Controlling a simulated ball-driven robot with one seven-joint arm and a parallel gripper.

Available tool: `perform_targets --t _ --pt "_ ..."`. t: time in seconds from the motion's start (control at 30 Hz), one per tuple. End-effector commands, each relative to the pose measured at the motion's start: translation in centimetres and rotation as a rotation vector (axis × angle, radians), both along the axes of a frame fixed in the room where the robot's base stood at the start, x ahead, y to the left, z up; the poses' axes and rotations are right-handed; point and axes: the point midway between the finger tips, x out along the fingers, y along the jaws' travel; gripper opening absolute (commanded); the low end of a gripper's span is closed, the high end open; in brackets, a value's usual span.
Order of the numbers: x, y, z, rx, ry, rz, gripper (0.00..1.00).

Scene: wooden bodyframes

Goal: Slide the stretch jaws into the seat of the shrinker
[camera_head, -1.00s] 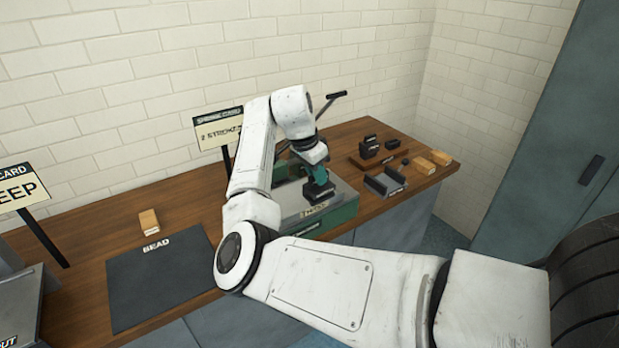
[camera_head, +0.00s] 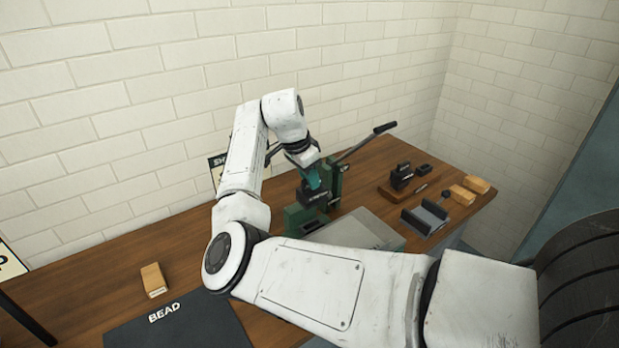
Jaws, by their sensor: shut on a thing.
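The shrinker (camera_head: 335,188) is a green machine with a long black-gripped lever (camera_head: 367,140), standing on the wooden bench. My gripper (camera_head: 313,181) points down in front of the machine's upright, shut on the dark stretch jaws (camera_head: 314,198). The jaws are a small black block with pale lettering too small to read. They are at the green body of the shrinker, between its left block and its upright. I cannot tell whether they touch the seat, which is hidden by the jaws and the machine.
A grey plate (camera_head: 355,231) lies in front of the shrinker. To its right are a dark open cradle (camera_head: 425,217), a black jaw block (camera_head: 401,176) on a wooden stand and wooden blocks (camera_head: 463,195). A BEAD mat (camera_head: 185,328) and a wooden block (camera_head: 153,280) are at lower left.

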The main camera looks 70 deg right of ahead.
Motion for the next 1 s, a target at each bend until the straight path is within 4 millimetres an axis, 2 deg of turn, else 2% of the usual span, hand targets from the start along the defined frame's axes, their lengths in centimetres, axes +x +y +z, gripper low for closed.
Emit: perform_targets --t 0.57,1.0 --pt "0.1 0.1 0.5 0.0 0.009 0.0 0.0" --pt "0.1 0.1 -2.7 0.0 0.01 0.001 0.0"
